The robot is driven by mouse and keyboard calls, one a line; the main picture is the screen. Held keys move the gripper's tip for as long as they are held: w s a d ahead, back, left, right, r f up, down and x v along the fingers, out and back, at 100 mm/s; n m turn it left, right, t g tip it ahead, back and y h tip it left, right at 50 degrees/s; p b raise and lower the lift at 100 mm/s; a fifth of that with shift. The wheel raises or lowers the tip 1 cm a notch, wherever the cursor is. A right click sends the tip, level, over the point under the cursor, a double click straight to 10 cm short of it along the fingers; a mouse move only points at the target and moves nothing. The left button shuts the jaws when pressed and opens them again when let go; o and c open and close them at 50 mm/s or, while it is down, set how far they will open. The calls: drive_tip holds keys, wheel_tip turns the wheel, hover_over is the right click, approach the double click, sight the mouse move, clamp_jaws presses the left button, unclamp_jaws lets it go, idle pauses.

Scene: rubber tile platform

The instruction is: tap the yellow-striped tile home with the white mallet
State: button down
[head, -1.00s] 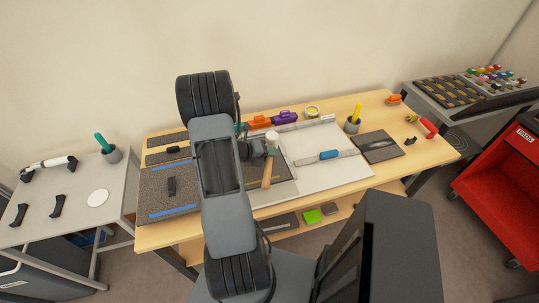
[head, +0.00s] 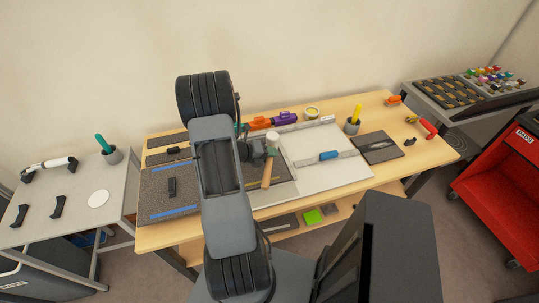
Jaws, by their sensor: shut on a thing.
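The mallet has a pale white head (head: 272,139) and a wooden handle (head: 267,173). It shows just right of my arm, over the dark tiles near the middle of the workbench. My gripper (head: 258,152) is dark, partly hidden by my own arm, and shut on the mallet. I cannot tell whether the mallet head touches a tile.
A speckled tile with blue stripes (head: 154,185) lies at the bench's left. A white board (head: 325,180) with a blue-handled tool (head: 328,155) lies right. Orange and purple tools (head: 286,118) lie at the back, and a grey cup (head: 351,127) stands at right.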

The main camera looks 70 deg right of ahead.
drive_tip(key=w+a+p, duration=0.1)
drive_tip(key=w+a, duration=0.2)
drive_tip(key=w, duration=0.1)
drive_tip(key=w+a+p, duration=0.1)
drive_tip(key=w+a, duration=0.2)
drive_tip(key=w, duration=0.1)
drive_tip(key=w+a+p, duration=0.2)
drive_tip(key=w+a, duration=0.1)
drive_tip(key=w, duration=0.2)
drive_tip(key=shift+a+r, duration=0.15)
drive_tip(key=shift+a, duration=0.05)
wheel_tip(320, 180, down, 6)
drive_tip(key=b, duration=0.4)
drive_tip(key=shift+r, duration=0.15)
wheel_tip(320, 180, up, 6)
drive_tip(key=p, duration=0.5)
drive_tip(key=shift+f, duration=0.25)
drive_tip(key=c, duration=1.4)
unclamp_jaws()
clamp_jaws()
